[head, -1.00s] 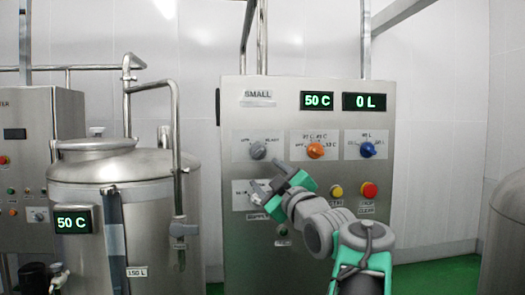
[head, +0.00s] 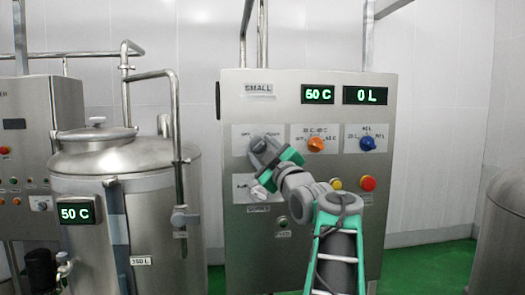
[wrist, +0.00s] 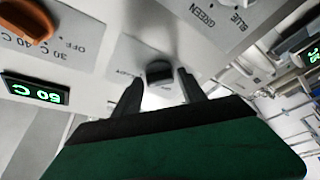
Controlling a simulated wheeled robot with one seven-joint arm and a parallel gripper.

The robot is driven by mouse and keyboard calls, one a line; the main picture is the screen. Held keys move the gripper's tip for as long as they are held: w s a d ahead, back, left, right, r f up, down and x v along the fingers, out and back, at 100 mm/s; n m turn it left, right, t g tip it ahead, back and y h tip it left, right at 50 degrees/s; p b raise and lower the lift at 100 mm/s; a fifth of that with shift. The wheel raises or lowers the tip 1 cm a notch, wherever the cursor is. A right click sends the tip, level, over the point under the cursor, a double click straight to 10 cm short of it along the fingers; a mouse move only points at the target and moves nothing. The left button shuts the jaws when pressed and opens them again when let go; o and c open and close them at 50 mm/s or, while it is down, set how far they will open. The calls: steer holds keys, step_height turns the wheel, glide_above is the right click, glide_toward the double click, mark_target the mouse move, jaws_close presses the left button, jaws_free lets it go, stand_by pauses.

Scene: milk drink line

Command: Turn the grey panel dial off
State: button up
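The grey panel dial (head: 257,143) is at the upper left of the steel control panel (head: 235,95), on a white label plate, partly hidden by my gripper in the head view. My gripper (head: 264,153) is at this dial, coming from the lower right. In the wrist view the dark dial (wrist: 159,72) sits just beyond and between the two fingertips of my gripper (wrist: 160,80). The fingers are apart, with visible gaps to the dial. The dial's exact pointer direction cannot be read.
An orange dial (head: 316,145) and a blue dial (head: 367,143) are to the right on the same panel. A red button (head: 368,184) and a yellow button (head: 336,184) sit lower. A steel tank (head: 130,195) stands at the left.

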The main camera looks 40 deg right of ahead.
jaws_close()
steer(key=shift+f+n+b, duration=0.1)
steer(key=shift+n+b, duration=0.4)
steer(key=shift+b, duration=0.05)
steer(key=shift+d+n+y+b, duration=0.1)
steer(key=shift+n+y+b, duration=0.6)
steer(key=shift+n+b, duration=0.35)
steer(key=n, duration=0.1)
steer(key=n+g, duration=0.1)
steer(key=n, duration=0.1)
steer(key=n+y+b, duration=0.1)
steer(key=n, duration=0.1)
steer(key=shift+r+g, duration=0.35)
steer(key=shift+g, duration=0.05)
steer(key=n, duration=0.1)
steer(key=n+g, duration=0.1)
steer(key=n, duration=0.1)
steer(key=n+g+p, duration=0.1)
steer(key=n, duration=0.1)
steer(key=shift+r, duration=0.3)
steer(key=n+g+p, duration=0.1)
steer(key=n+g, duration=0.1)
steer(key=n, duration=0.2)
steer(key=shift+r, duration=0.1)
